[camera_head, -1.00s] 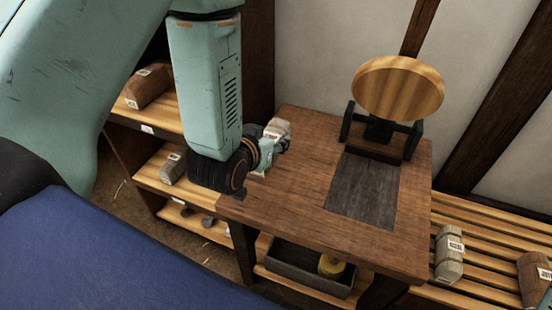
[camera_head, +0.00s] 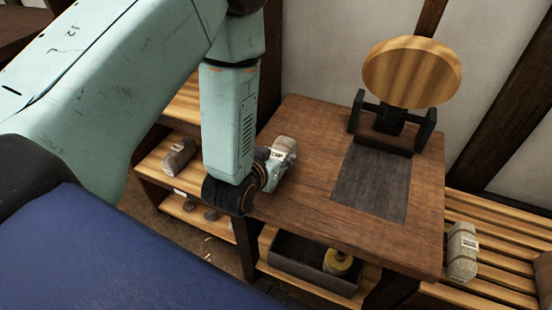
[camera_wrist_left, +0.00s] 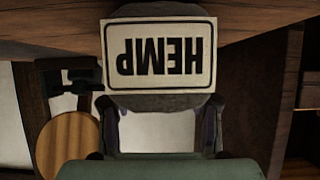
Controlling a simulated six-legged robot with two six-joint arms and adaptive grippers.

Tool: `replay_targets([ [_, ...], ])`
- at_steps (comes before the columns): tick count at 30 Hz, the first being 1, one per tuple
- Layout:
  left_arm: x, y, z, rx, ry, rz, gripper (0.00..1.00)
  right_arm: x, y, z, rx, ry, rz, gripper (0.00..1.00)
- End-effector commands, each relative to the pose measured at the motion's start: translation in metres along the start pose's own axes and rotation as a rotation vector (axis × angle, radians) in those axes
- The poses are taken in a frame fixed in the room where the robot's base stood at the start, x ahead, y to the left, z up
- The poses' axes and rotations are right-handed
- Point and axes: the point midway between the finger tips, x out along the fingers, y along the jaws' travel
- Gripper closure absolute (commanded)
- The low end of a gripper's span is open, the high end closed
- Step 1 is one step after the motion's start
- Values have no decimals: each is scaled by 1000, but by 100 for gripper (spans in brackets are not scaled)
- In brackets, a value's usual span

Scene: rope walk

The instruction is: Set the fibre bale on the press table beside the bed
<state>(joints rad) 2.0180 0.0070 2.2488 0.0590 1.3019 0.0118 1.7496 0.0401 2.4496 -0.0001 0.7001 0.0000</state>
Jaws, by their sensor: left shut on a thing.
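My left gripper (camera_head: 276,168) is shut on the fibre bale (camera_head: 285,148), a pale grey bale with a white label. In the left wrist view the bale's label (camera_wrist_left: 158,55) reads HEMP upside down, with a gripper finger at each side. The bale is over the left part of the brown wooden press table (camera_head: 305,205), left of the dark bed (camera_head: 370,182) and apart from it. I cannot tell whether it touches the tabletop. My right gripper is not in view.
A round wooden disc (camera_head: 411,72) on a black bracket stands behind the bed. A tray (camera_head: 310,265) with a yellow item sits under the table. Shelves with a bale (camera_head: 178,156) stand left; a slatted bench with a pale bale (camera_head: 462,252) stands right. The tabletop between bale and bed is clear.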

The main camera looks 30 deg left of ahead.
Motion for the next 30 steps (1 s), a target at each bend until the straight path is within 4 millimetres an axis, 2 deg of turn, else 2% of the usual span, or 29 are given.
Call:
replay_targets([
  [7,2,0,3,1,0,0,90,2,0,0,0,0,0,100],
  [8,2,0,4,1,-1,0,47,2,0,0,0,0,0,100],
  [15,1,0,3,1,-1,1,27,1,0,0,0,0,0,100],
  [26,0,0,1,1,-1,1,25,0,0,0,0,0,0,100],
  [30,-14,0,-1,2,-5,1,25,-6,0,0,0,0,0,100],
])
